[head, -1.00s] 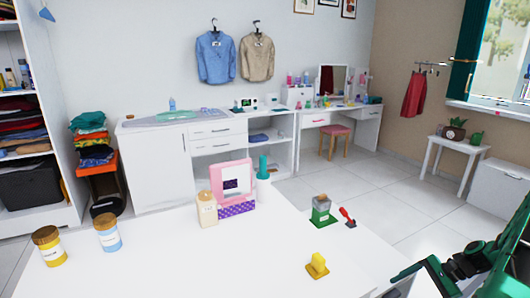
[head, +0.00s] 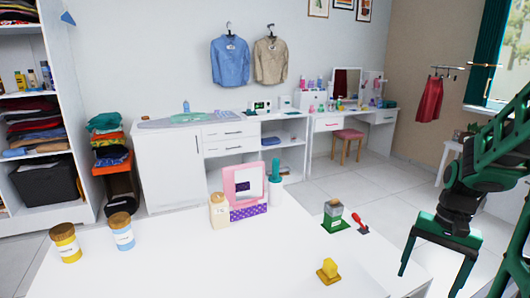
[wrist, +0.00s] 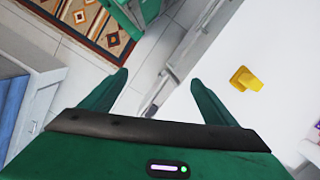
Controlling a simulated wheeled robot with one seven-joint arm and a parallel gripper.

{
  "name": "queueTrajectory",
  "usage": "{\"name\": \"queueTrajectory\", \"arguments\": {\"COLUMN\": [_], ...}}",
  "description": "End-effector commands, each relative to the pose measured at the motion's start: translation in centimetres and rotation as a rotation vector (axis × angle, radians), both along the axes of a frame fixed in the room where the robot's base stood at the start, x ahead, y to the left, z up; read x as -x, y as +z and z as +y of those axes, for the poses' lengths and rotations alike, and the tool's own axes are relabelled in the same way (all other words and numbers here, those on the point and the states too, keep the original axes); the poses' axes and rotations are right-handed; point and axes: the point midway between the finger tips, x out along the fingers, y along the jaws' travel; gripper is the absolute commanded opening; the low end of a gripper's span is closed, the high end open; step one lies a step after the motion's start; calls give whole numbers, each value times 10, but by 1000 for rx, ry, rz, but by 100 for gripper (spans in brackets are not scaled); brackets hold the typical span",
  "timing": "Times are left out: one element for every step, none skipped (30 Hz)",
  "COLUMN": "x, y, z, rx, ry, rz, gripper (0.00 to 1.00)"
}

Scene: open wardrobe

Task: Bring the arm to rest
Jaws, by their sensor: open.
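My gripper (head: 432,278) hangs at the right of the head view with its two green fingers spread and pointing down. It is beside the right edge of the white table and holds nothing. In the wrist view the open fingers (wrist: 158,92) reach up from the bottom, with the table edge and white floor tiles between and beyond them. A yellow object (head: 328,271) stands on the table to the left of my gripper, apart from it. The yellow object also shows in the wrist view (wrist: 246,79), right of the fingers.
The white table (head: 170,270) carries two jars (head: 66,243), a pink-framed item (head: 243,182), a clear-topped green item (head: 333,215) and a red-handled tool (head: 360,222). A patterned rug (wrist: 90,22) lies on the floor. Open shelves (head: 30,130) stand at the left.

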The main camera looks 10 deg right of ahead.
Motion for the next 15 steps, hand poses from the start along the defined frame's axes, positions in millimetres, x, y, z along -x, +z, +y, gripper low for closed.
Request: {"name": "queueTrajectory", "arguments": {"x": [7, 12, 19, 23, 29, 36, 41, 47, 54, 60, 65, 71, 76, 80, 85], "y": [10, 15, 21, 25, 29, 34, 38, 41, 45, 47, 49, 51, 52, 53, 54], "z": [9, 13, 18, 22, 26, 31, 35, 39, 43, 46, 50, 53, 55, 57, 60], "rx": [19, 30, 42, 50, 59, 67, 75, 81, 89, 94, 98, 103, 106, 108, 110], "ry": [32, 50, 73, 92, 108, 131, 148, 166, 188, 202, 219, 235, 250, 261, 275], "rz": [-13, -16, -22, -28, -32, -39, -44, -50, -57, -62, -67, -74, -80, -83, -87], "gripper": [81, 81, 81, 81, 81, 81, 81, 81, 81, 81, 81, 81, 81, 81, 81]}}
